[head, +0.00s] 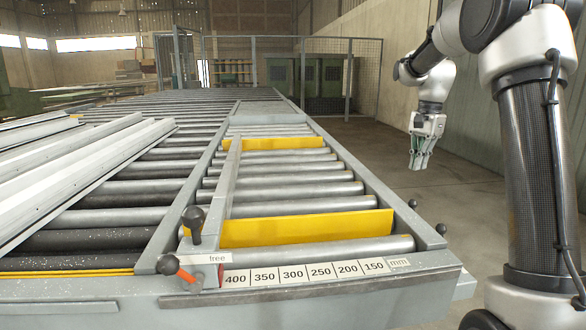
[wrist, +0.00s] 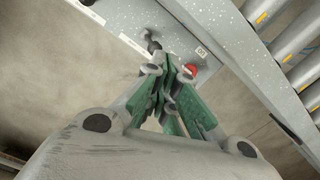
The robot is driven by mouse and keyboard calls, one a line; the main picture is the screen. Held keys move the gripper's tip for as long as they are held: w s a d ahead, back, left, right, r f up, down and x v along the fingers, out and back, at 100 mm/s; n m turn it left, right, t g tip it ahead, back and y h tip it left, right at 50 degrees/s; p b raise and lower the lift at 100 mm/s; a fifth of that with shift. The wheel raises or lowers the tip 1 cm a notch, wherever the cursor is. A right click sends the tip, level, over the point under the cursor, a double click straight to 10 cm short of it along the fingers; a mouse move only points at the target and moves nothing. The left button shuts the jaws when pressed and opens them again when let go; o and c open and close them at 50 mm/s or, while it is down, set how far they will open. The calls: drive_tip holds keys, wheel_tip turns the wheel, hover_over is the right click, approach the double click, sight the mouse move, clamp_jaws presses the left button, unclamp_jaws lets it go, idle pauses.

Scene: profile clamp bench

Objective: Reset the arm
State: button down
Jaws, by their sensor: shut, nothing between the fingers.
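My gripper (head: 419,163) hangs at the right of the head view, pointing down, beside the roller bench and clear of its right edge. Its fingers are shut and empty. In the wrist view the green-padded fingers (wrist: 168,80) come together near the middle, with the floor and the grey bench frame beyond them.
Pale metal profiles (head: 75,165) lie at left. The floor right of the bench (head: 465,190) is clear.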

drive_tip(key=s+a+n+t, duration=0.2)
drive_tip(key=s+n, duration=0.4)
drive_tip(key=s, duration=1)
drive_tip(key=s+a+n+t, duration=0.2)
drive_tip(key=s+a+n, duration=0.3)
drive_tip(key=s, duration=1.2)
drive_tip(key=shift+r+n+h, duration=0.3)
drive_tip(key=shift+n+h, duration=0.1)
drive_tip(key=shift+n, duration=0.7)
drive_tip(key=shift+s, duration=0.1)
